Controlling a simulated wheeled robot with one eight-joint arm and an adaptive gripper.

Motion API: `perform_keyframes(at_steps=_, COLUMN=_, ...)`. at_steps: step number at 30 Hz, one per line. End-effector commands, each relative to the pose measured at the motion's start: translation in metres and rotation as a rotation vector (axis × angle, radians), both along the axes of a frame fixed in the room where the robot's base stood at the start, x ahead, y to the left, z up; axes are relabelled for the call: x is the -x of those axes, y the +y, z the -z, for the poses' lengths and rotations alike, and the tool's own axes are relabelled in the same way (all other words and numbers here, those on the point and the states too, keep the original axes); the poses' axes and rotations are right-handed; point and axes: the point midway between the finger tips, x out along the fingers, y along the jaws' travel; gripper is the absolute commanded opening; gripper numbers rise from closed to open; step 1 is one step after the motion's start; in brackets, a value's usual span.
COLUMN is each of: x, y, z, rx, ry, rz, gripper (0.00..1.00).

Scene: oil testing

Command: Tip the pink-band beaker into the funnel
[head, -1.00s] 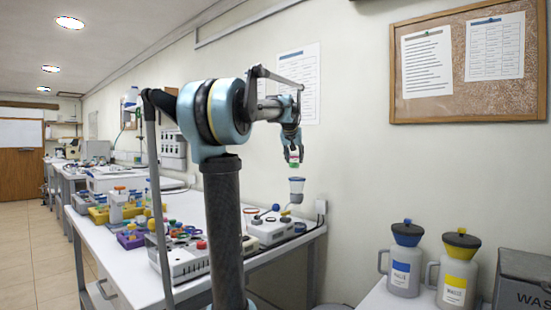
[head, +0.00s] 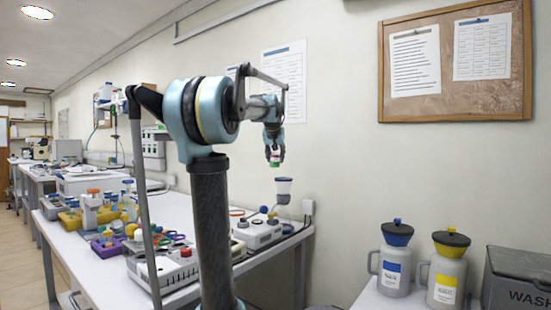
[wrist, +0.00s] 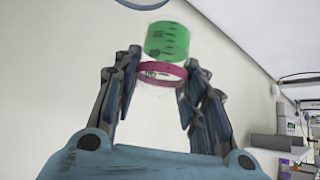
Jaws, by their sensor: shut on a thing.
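My gripper (head: 274,146) is shut on the pink-band beaker (head: 275,160), which hangs beneath it. In the wrist view the beaker's pink band (wrist: 160,72) sits between my fingers, with bright green contents on the far side and a clear part nearer the palm. I cannot tell the beaker's exact tilt. A curved blue rim (wrist: 141,4) is cut off at the top of the wrist view.
The white bench (head: 80,242) holds a pale device with coloured knobs (head: 258,232), a yellow tray and a purple holder. At right, two grey jugs with a blue (head: 396,258) and a yellow (head: 447,268) band stand beside a dark bin (head: 515,280). The wall is close behind.

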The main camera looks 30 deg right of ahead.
Motion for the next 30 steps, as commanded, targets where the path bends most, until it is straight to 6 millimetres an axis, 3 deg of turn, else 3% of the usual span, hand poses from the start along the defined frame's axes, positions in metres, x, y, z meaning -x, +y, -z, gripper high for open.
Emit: perform_keyframes(at_steps=30, x=0.002, y=-0.003, z=0.026, rx=-0.581, ry=-0.469, rz=0.003, gripper=0.14)
